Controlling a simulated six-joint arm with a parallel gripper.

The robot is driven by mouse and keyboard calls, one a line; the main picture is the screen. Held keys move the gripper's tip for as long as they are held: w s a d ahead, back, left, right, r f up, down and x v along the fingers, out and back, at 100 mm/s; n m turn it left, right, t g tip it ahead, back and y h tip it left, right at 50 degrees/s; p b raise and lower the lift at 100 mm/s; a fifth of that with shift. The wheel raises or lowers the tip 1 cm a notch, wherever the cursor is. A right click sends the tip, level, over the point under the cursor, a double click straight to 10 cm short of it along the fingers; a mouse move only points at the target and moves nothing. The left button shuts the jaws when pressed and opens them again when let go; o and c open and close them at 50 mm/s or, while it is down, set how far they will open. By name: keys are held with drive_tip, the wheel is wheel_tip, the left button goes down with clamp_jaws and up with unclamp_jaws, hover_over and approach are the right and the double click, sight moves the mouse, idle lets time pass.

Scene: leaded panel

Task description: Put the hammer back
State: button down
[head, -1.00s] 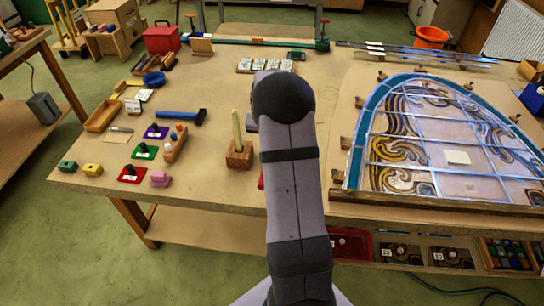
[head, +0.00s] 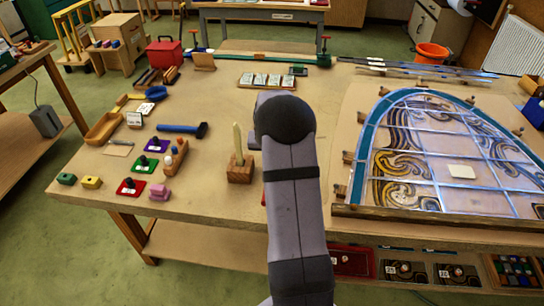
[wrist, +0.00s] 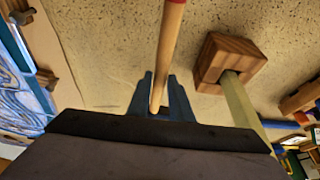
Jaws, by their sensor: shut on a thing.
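My gripper (wrist: 160,78) is shut around a pale wooden handle (wrist: 168,50) with a red part at the top edge of the wrist view. The rest of this tool is out of view, so I cannot tell whether it is the hammer. In the head view my arm hides the gripper; a sliver of red shows beside the arm. A hammer-like tool with a blue handle and dark head (head: 183,129) lies on the left of the table.
A wooden block (head: 240,173) with an upright pale stick stands just left of my arm; it also shows in the wrist view (wrist: 208,62). The leaded panel (head: 440,160) lies to the right.

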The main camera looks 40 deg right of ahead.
drive_tip(key=shift+f+b, duration=1.5)
drive_tip(key=shift+f, duration=0.75)
drive_tip(key=c, duration=1.5)
unclamp_jaws()
drive_tip(key=shift+b+v, duration=1.2)
drive_tip(key=shift+v, duration=2.45)
